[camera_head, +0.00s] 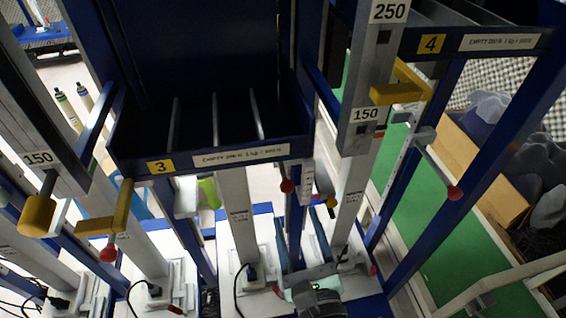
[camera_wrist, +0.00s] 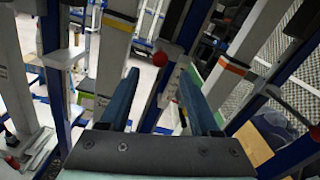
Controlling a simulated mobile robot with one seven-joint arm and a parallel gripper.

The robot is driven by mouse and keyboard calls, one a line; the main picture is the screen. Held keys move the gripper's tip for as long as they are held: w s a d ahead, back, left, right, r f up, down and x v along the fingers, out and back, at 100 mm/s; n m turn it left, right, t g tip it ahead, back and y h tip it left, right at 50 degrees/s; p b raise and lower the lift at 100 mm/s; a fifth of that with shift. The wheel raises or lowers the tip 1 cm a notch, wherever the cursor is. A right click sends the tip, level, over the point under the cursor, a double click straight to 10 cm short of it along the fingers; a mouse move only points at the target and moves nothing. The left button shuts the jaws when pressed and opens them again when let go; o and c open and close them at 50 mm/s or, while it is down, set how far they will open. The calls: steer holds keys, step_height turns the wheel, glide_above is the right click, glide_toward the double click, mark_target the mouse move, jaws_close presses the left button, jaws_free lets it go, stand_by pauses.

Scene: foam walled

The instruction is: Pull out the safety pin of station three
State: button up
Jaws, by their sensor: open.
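The station three tray (camera_head: 200,158) is a dark blue bin with a yellow 3 tag at its front left. A red ball knob (camera_head: 287,186) hangs just below its right front, seemingly the end of the safety pin; its shaft is mostly hidden. My gripper (camera_head: 297,240) is below this knob in the head view, its two blue fingers pointing up, open and empty. In the wrist view a red knob (camera_wrist: 160,59) appears in the gap between the fingertips (camera_wrist: 157,78), beyond them and not touched.
Other red knobs show at the left (camera_head: 108,253) and right (camera_head: 455,192). Yellow handles (camera_head: 397,93) and (camera_head: 105,225) stick out from the posts. White posts (camera_head: 240,215) and blue frame bars stand close around my gripper. A green strip (camera_head: 430,220) lies at the right.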

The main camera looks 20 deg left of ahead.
mark_target(284, 175)
steer(key=p+x, duration=0.1)
steer(key=x, duration=1)
steer(key=shift+w+a, duration=0.2)
steer(key=shift+w, duration=0.05)
jaws_close()
stand_by(0.9)
